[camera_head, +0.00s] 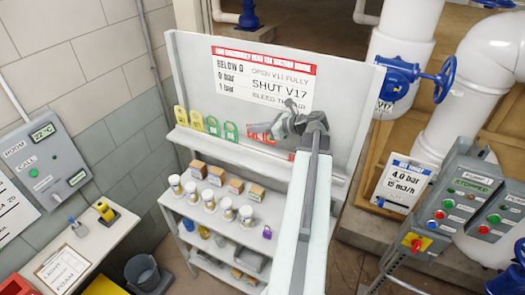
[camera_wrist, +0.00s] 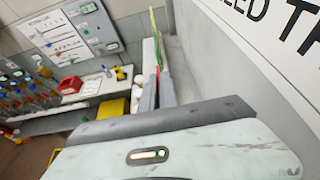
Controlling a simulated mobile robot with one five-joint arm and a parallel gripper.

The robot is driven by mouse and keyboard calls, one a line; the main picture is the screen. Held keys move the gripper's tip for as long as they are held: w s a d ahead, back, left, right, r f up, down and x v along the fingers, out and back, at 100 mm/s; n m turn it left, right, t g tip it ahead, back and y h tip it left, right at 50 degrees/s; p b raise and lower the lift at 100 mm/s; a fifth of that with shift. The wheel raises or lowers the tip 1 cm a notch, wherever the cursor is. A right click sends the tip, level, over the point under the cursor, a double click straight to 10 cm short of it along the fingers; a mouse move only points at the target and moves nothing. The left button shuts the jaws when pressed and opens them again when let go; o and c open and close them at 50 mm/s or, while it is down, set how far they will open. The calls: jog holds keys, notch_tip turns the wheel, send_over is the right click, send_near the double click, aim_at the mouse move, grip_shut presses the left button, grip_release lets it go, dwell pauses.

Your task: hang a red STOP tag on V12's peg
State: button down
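Red tags (camera_head: 262,131) stand on the ledge of the white board in the head view, partly hidden behind my gripper (camera_head: 300,122). My gripper is raised in front of the board, by the red tags. I see nothing clearly held in it, and its finger gap is not clear. In the wrist view, grey finger parts (camera_wrist: 158,92) show beside thin red and green edges of tags (camera_wrist: 158,50). A blue valve (camera_head: 400,75) with a handwheel stands at the right; the small label (camera_head: 384,106) below it starts with V1, its last digit unclear. I cannot make out V12's peg.
Yellow tags (camera_head: 188,118) and green tags (camera_head: 222,128) share the ledge. Jars (camera_head: 210,199) and small boxes fill the shelf below. White pipes (camera_head: 402,40), a pump sign (camera_head: 403,182) and grey control boxes (camera_head: 460,195) crowd the right. A side table (camera_head: 85,240) stands left.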

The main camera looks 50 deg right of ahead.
aim_at(274, 143)
notch_tip(274, 143, down, 8)
jog(key=b, duration=0.6)
jog(key=shift+r, duration=0.3)
jog(key=shift+f, duration=0.2)
jog(key=c, duration=1.6)
grip_release()
jog(key=shift+c, duration=0.2)
jog(key=p+v, duration=0.2)
jog(key=v, duration=0.5)
jog(key=shift+w+r+p, duration=0.1)
jog(key=shift+r+p, duration=0.1)
jog(key=shift+p, duration=0.2)
jog(key=shift+s+d, duration=0.15)
jog(key=shift+s, duration=0.3)
